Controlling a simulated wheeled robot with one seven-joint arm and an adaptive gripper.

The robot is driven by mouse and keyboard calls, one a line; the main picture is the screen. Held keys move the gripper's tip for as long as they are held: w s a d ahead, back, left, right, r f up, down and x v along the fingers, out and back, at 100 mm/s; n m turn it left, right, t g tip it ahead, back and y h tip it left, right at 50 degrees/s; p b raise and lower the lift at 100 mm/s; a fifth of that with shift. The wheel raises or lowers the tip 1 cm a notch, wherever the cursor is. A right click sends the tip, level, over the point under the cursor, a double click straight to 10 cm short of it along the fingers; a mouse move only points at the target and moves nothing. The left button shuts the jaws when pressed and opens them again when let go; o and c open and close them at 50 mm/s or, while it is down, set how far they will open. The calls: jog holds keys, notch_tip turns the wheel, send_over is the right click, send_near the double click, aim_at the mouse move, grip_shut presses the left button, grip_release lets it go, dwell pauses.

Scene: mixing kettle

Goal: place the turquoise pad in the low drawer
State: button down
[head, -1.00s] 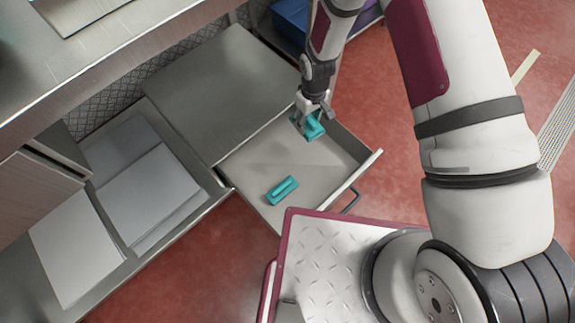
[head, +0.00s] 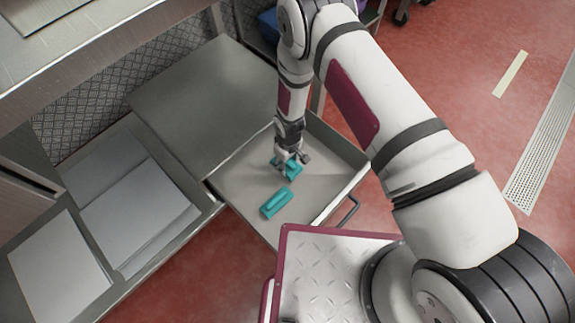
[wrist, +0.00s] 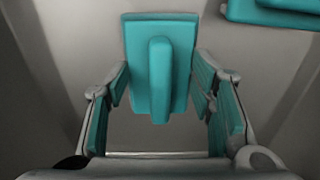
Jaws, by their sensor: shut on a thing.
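My gripper (head: 286,163) points down inside the drawer's outline, shut on a turquoise pad (head: 295,170) with a raised grip bar. In the wrist view this held pad (wrist: 178,55) is at the upper middle, between the fingertips (wrist: 158,82). I cannot tell whether it touches the drawer floor. A second turquoise pad (head: 276,203) lies on the drawer floor, nearer my base and apart from the held one. Part of it shows at the top right of the wrist view (wrist: 275,14).
A grey metal surface (head: 200,95) adjoins the drawer's back. Left of it, an open compartment holds pale flat sheets (head: 135,215). The drawer's front wall has a dark handle (head: 347,211). Red floor (head: 450,90) is clear at the right.

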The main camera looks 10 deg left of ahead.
jog(key=shift+f, duration=0.95)
jog(key=shift+b, duration=0.3)
jog(key=shift+f, duration=0.2)
jog(key=c, duration=0.7)
grip_release()
jog(key=shift+c, duration=0.2)
jog(key=shift+r, duration=0.1)
notch_tip(320, 180, up, 12)
jog(key=p, duration=0.4)
jog(key=shift+d+r, duration=0.1)
